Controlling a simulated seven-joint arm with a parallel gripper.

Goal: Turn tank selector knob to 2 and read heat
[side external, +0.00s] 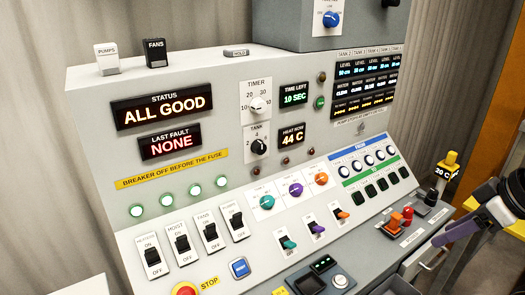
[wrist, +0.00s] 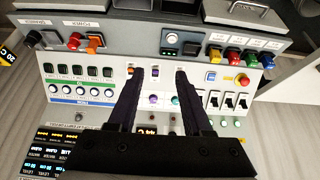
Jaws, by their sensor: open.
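The tank selector knob (side external: 259,146) is a small black knob on a white plate marked TANK, mid panel in the side external view. Its pointer is too small to read surely. The heat display (side external: 292,136) right of it is labelled HEAT NOW and reads 44 C. My gripper (side external: 445,238) is at the far right edge of that view, well away from the knob. In the wrist view my gripper (wrist: 159,72) is open and empty, its two dark fingers over the upside-down panel. The tank knob is not visible there; part of the heat display (wrist: 148,131) shows.
The timer knob (side external: 257,105) is just above the tank knob. Coloured knobs and toggle switches fill the sloped panel below, with a red stop button (side external: 185,289) at lower left. An orange lever (side external: 397,222) and a yellow-topped handle (side external: 448,165) stand near my gripper.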

